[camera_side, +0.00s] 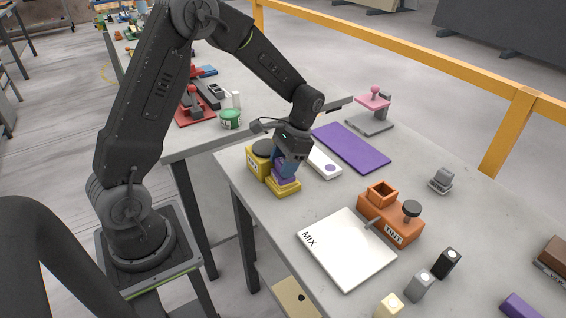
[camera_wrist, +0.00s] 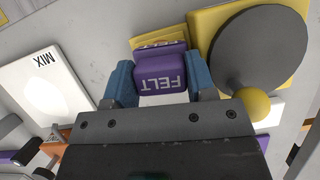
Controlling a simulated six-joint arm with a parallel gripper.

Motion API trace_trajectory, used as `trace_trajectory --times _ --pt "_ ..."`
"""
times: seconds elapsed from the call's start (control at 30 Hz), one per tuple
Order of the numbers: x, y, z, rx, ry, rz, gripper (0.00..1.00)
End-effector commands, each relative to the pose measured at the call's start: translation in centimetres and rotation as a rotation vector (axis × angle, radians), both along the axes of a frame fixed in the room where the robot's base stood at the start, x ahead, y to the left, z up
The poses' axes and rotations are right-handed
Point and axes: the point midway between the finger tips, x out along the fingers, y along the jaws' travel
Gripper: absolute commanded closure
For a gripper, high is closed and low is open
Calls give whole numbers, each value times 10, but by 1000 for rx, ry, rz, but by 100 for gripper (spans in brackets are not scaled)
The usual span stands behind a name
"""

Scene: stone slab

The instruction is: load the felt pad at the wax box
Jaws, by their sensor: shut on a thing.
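My gripper (camera_side: 286,172) is shut on the purple felt pad, a block marked FELT (camera_wrist: 160,74) that sits between the blue fingers in the wrist view. The wax box (camera_side: 254,166) is yellow with a round dark disc (camera_wrist: 258,48) on top. In the side view the felt pad (camera_side: 282,178) is at the box's lower yellow front part (camera_side: 286,189), partly hidden by the fingers. I cannot tell whether the pad touches it or hangs just above. A yellow edge (camera_wrist: 160,38) also shows behind the pad in the wrist view.
An orange TINT box (camera_side: 378,219) and a white MIX slab (camera_side: 345,250) stand to the right. A pink-handled stand (camera_side: 372,103) is farther back. Small blocks (camera_side: 446,262) line the front right.

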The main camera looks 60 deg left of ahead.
Motion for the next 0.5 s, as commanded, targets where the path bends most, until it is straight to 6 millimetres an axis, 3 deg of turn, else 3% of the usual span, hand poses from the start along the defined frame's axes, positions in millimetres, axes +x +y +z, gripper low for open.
trace_trajectory --times 0.17,0.5 --pt "0 0 -1 0 1 -1 68" --pt "0 0 26 1 -2 0 68"
